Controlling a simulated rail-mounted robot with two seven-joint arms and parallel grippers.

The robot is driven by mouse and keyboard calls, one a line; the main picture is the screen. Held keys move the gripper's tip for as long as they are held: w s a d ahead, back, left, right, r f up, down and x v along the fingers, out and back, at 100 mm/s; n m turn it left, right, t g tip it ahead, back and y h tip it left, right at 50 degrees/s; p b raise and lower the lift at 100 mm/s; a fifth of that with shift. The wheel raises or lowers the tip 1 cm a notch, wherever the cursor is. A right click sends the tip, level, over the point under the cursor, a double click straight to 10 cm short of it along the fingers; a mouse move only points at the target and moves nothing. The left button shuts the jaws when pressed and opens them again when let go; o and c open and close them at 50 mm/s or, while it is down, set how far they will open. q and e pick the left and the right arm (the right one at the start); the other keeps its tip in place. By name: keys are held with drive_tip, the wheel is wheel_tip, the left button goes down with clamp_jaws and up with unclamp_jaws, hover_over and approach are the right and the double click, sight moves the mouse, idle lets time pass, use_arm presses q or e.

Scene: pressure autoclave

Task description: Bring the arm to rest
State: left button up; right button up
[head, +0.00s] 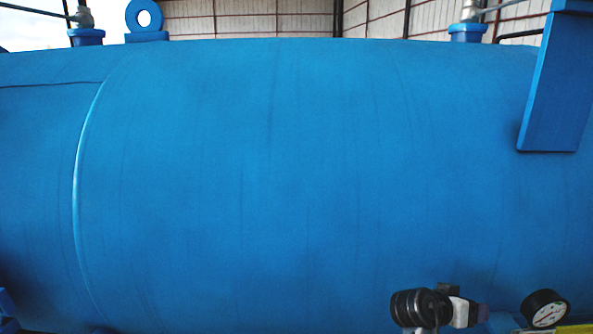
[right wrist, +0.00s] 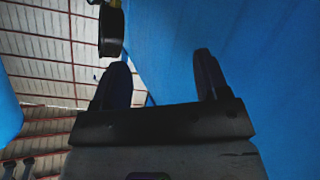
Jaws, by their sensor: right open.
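My right gripper (head: 480,313) shows low at the right of the head view, in front of the blue vessel (head: 300,170), with a black ribbed wrist part and a pale body. In the right wrist view, the right gripper (right wrist: 160,82) has two dark fingers standing well apart, with nothing between them. The vessel wall (right wrist: 240,50) runs close along the right finger; I cannot tell whether they touch. My left gripper is in neither view.
A round pressure gauge (head: 545,308) sits right of my right gripper; a dark round part (right wrist: 112,30), likely this gauge, shows beyond the fingers. A blue bracket (head: 555,90) juts out at upper right. A lifting eye (head: 144,18) and pipe fittings (head: 468,32) top the vessel.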

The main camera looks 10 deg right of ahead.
drive_tip(key=a+r+n+t+y, duration=0.4)
drive_tip(key=a+n+t+y, duration=0.15)
drive_tip(key=a+t, duration=0.2)
drive_tip(key=s+a+f+n+t+y, duration=0.2)
drive_tip(key=s+a+f+n+y, duration=0.45)
drive_tip(key=a, duration=0.45)
drive_tip(key=s+a+f+n+g+y, duration=0.1)
drive_tip(key=s+a+f+g, duration=0.25)
drive_tip(key=s+f, duration=1)
drive_tip(key=s+a+f+g+y, duration=0.15)
drive_tip(key=s+f+g, duration=0.25)
drive_tip(key=s+f, duration=0.9)
drive_tip(key=s+r+p, duration=0.3)
drive_tip(key=r+p, duration=3)
drive_tip(key=r, duration=0.3)
drive_tip(key=shift+a+r+p, duration=0.15)
drive_tip(key=shift+r+p, duration=0.1)
drive_tip(key=shift+p, duration=0.1)
drive_tip(key=shift+h, duration=0.25)
drive_tip(key=shift+s, duration=0.1)
